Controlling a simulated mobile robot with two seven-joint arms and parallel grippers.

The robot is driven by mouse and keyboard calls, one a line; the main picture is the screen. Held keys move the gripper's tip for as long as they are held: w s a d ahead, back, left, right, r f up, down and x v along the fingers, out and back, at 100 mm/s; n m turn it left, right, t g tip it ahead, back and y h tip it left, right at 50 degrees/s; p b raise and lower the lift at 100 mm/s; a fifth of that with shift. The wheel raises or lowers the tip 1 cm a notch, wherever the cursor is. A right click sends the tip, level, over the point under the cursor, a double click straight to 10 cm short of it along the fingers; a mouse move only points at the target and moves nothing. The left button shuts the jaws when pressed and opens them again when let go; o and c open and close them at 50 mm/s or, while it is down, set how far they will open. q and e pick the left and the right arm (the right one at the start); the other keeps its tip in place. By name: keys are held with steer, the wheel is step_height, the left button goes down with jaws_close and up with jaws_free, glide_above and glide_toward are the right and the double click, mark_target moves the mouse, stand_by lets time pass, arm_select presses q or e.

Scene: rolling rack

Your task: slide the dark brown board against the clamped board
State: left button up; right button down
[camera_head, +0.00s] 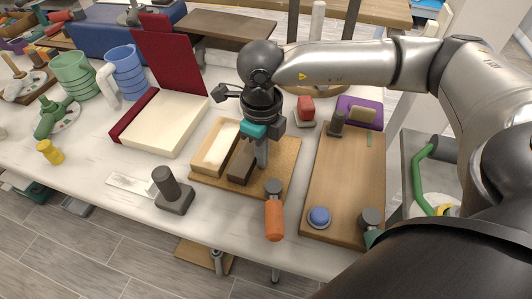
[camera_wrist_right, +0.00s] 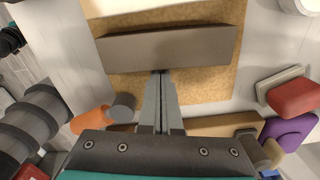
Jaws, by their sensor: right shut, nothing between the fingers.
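The dark brown board (camera_head: 240,164) lies on a cork-coloured mat (camera_head: 207,184), to the right of a pale cream board (camera_head: 213,150). No clamp is clearly visible on the cream board. In the right wrist view the dark brown board (camera_wrist_right: 168,48) lies across the picture, with the cream board (camera_wrist_right: 125,8) beyond it and a strip of mat between them. My right gripper (camera_head: 262,163) is shut and empty at the brown board's right side. Its fingertips (camera_wrist_right: 160,73) are at the board's near long edge; whether they touch cannot be told. My left gripper is out of view.
An orange-handled mallet (camera_head: 274,218) lies at the mat's front right corner. A wooden board (camera_head: 345,180) with a blue round item (camera_head: 319,216) is to the right. A dark grey stand (camera_head: 172,190) is front left. A red-and-cream box (camera_head: 166,123) is behind left.

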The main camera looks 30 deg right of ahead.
steer(key=shift+w+a, duration=0.15)
steer(key=shift+w, duration=0.1)
steer(key=shift+w+a+b, duration=0.2)
steer(key=shift+w+a, duration=0.05)
steer(key=shift+w, duration=0.3)
steer(key=shift+w+a+b, duration=0.15)
steer(key=shift+w+a, duration=0.1)
steer(key=shift+w, duration=0.25)
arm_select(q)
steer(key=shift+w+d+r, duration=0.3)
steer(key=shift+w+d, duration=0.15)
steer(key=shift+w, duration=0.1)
